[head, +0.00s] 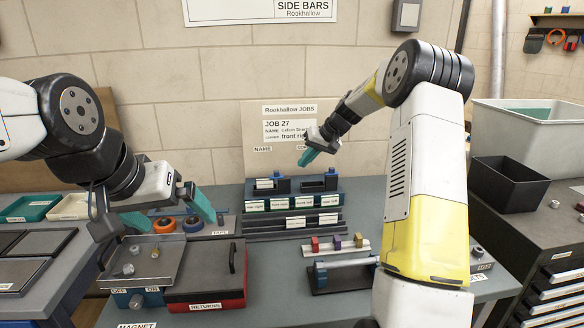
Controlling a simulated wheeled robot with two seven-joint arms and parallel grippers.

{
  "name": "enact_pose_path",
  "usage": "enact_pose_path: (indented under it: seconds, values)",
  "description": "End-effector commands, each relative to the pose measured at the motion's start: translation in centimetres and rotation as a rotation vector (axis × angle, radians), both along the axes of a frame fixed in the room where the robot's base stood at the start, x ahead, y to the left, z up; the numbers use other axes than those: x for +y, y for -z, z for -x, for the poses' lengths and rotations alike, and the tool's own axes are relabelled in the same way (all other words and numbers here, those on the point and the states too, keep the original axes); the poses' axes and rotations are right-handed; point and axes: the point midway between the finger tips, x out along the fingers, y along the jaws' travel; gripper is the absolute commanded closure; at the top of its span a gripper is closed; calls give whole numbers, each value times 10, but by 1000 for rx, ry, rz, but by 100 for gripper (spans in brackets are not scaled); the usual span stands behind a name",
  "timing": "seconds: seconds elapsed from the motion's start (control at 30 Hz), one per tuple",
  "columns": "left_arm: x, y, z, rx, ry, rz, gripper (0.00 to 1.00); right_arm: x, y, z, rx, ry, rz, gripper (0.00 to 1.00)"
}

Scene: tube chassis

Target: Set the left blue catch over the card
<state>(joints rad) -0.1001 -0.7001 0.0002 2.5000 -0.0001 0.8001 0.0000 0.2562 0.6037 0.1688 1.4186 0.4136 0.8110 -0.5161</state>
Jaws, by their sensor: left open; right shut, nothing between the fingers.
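A dark blue holder with two bays stands on the bench below the job board. Its left bay (267,187) holds a small pale card (265,184), with a blue piece that looks like the left catch (283,185) beside it. A similar blue piece, perhaps the right catch (331,180), stands at the right bay. At this size I cannot tell how either catch sits. My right gripper (306,160) is shut and empty, above the holder and apart from it. My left gripper (181,226) is open and empty, its teal fingers wide apart above the back of the metal tray.
A rack with pale labels (255,206) stands in front of the holder. A metal tray (170,272), a red returns box (205,296) and tape rolls (192,224) lie at left. A blue-ended roller stand (345,277) is in front. Grey and black bins (512,186) stand at right.

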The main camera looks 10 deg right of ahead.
Motion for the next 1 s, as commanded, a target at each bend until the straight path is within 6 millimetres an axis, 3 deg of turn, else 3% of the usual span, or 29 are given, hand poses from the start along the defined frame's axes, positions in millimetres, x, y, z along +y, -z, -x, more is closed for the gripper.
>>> enact_pose_path:
  seconds: [0.3, 0.83, 1.0]
  values:
    - [0, 0, 0, 0, 0, 0, 0, -22, -39, 18, 0, -1, 0, 100]
    - [0, 0, 0, 0, 0, 0, 0, -24, -49, 24, -1, -2, 4, 100]
    - [0, 0, 0, 0, 0, 0, 0, -12, -76, 58, -3, -2, 48, 100]
